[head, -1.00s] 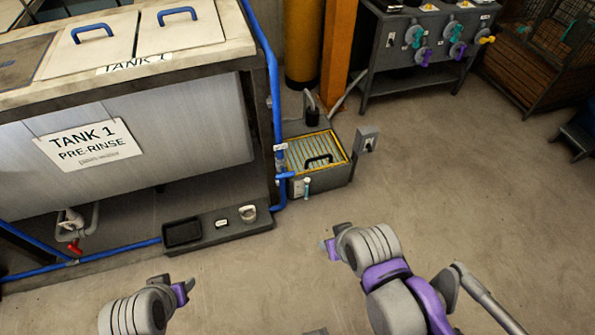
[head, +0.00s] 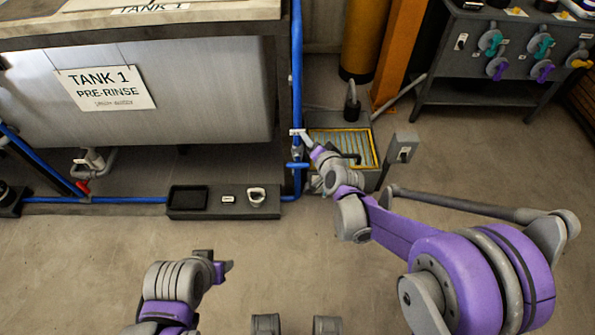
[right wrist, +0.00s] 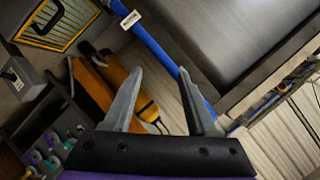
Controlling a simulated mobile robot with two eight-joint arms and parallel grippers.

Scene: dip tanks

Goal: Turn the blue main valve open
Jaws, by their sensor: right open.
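A vertical blue pipe (head: 297,70) runs down the right corner of Tank 1, with a small white tag (head: 297,132) on it. Below the tag is a blue fitting (head: 297,166) that may be the main valve; its handle is too small to make out. My right gripper (head: 306,138) is beside the pipe near the tag. In the right wrist view the right gripper (right wrist: 161,71) has its fingers apart and empty, with the blue pipe (right wrist: 150,42) beyond them. My left gripper (head: 226,268) is low over the floor, away from the pipe; its jaws are unclear.
A grated yellow-edged sump box (head: 375,150) stands right of the pipe, with a grey switch box (head: 404,148) beside it. A low tray ledge (head: 210,212) lies left of the pipe foot. A valve bench (head: 460,92) stands at back right. Floor in front is clear.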

